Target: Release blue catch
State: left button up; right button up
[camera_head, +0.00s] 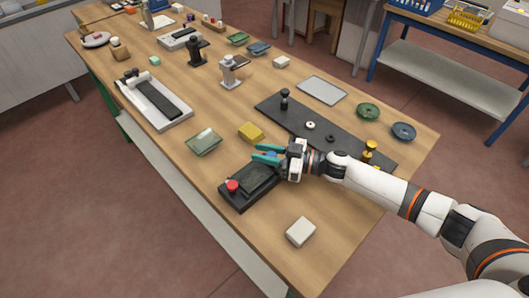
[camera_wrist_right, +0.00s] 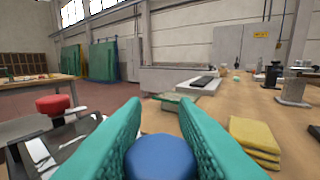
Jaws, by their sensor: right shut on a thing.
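The blue catch (camera_wrist_right: 160,157) is a round blue knob between the teal fingers of my right gripper (camera_wrist_right: 160,135) in the right wrist view. In the head view my right gripper (camera_head: 267,153) is at the back right edge of a black device (camera_head: 250,186), with a bit of blue between its fingers. The gripper is shut on the blue catch. The device carries a red knob (camera_head: 232,186) on its front left, also in the right wrist view (camera_wrist_right: 53,104). My left gripper is not in view.
A yellow sponge stack (camera_head: 251,131) lies just behind the gripper, and glass pieces (camera_head: 204,142) lie to the left. A dark mat (camera_head: 345,140) with small parts is behind the arm. A white block (camera_head: 301,232) sits at front right. Bare wood lies around the device.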

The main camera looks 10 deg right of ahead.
jog(key=shift+f+n+g+y+b, duration=0.15)
jog(key=shift+n+g+y+b, duration=0.35)
jog(key=shift+n+g+b, duration=0.5)
jog(key=shift+s+n+g, duration=0.15)
jog(key=shift+n+g, duration=0.15)
jog(key=shift+g, duration=0.7)
jog(key=shift+r, duration=0.2)
jog(key=o, duration=1)
notch_tip(320, 180, up, 10)
jog(key=shift+b, duration=0.4)
